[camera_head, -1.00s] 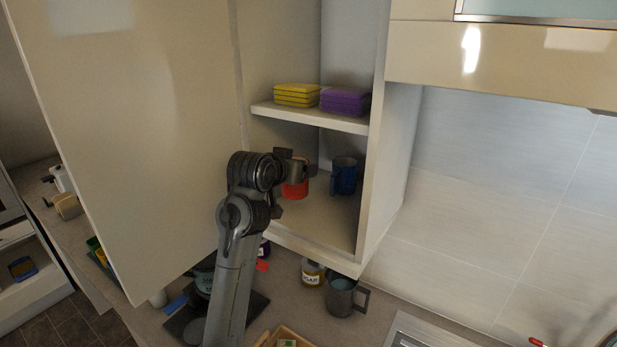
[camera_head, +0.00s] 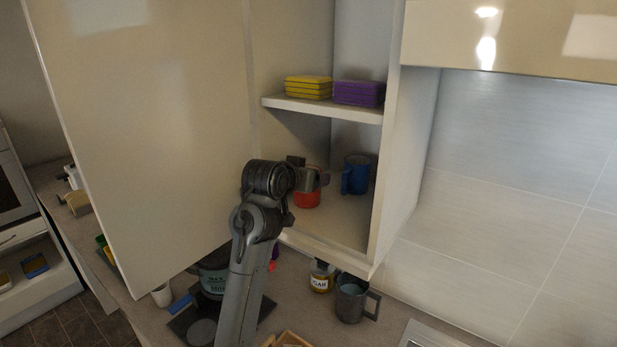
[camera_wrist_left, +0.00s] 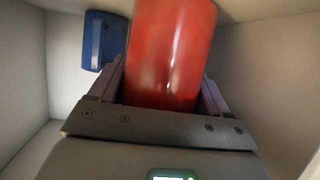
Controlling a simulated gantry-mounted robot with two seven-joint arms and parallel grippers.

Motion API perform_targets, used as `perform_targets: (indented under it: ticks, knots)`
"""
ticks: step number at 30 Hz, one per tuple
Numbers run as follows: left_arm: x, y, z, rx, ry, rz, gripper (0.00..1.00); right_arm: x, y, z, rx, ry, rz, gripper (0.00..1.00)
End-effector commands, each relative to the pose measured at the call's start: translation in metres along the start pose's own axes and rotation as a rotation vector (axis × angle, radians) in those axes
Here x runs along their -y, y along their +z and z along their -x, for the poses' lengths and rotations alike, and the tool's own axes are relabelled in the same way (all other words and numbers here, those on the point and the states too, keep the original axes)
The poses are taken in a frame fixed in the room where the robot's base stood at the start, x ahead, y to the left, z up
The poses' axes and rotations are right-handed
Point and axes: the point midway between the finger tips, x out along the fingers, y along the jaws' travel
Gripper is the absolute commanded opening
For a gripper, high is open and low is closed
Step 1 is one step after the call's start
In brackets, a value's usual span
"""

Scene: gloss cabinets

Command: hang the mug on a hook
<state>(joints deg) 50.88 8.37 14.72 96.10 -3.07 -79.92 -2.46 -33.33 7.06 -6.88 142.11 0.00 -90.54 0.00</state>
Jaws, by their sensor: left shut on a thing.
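A red mug (camera_head: 307,200) is in the lower compartment of the open wall cabinet, partly covered by my gripper. My left gripper (camera_head: 312,180) reaches into this compartment and is shut on the red mug. In the left wrist view the red mug (camera_wrist_left: 170,55) fills the space between the fingers; its handle is not visible. A blue mug (camera_head: 357,175) stands in the same compartment to the right, its handle towards the left; it also shows in the left wrist view (camera_wrist_left: 104,40). No hook is visible. My right gripper is not in view.
A shelf (camera_head: 275,102) above holds yellow sponges (camera_head: 308,88) and purple sponges (camera_head: 358,93). The open cabinet door (camera_head: 150,130) stands left of my arm. On the counter below are a grey mug (camera_head: 350,302), a labelled jar (camera_head: 320,279) and a dark pot (camera_head: 213,278).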

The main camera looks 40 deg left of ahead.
Motion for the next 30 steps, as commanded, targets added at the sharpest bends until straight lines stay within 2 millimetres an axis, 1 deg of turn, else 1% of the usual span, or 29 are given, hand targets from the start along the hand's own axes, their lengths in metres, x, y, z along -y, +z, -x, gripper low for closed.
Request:
perform_targets:
  ticks: [1,2,3,11,14,15,17,20,30]
  knots:
    - [0.0,0.001,0.0,0.0,0.0,0.0,0.82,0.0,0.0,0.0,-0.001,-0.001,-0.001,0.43]
    - [0.0,0.001,0.0,0.0,0.0,0.0,0.86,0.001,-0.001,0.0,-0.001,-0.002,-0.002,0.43]
    - [0.0,0.001,0.0,0.0,0.0,0.0,0.88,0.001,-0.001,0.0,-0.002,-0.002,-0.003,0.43]
    - [0.0,0.0,0.0,0.0,0.0,0.0,0.88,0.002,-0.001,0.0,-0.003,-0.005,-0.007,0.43]
    - [0.0,-0.004,0.002,-0.001,0.0,0.0,0.88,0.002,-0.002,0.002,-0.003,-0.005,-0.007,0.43]
    - [0.0,-0.002,0.004,-0.001,0.0,0.0,0.88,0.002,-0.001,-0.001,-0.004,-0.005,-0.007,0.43]
    - [0.0,-0.002,0.01,-0.002,0.0,0.0,0.88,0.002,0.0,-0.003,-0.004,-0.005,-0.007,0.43]
    - [0.0,-0.001,0.024,-0.004,0.0,0.0,0.88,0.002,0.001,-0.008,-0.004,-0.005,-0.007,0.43]
    - [0.0,-0.002,0.086,-0.005,0.0,0.0,0.88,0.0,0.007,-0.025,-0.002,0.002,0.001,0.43]
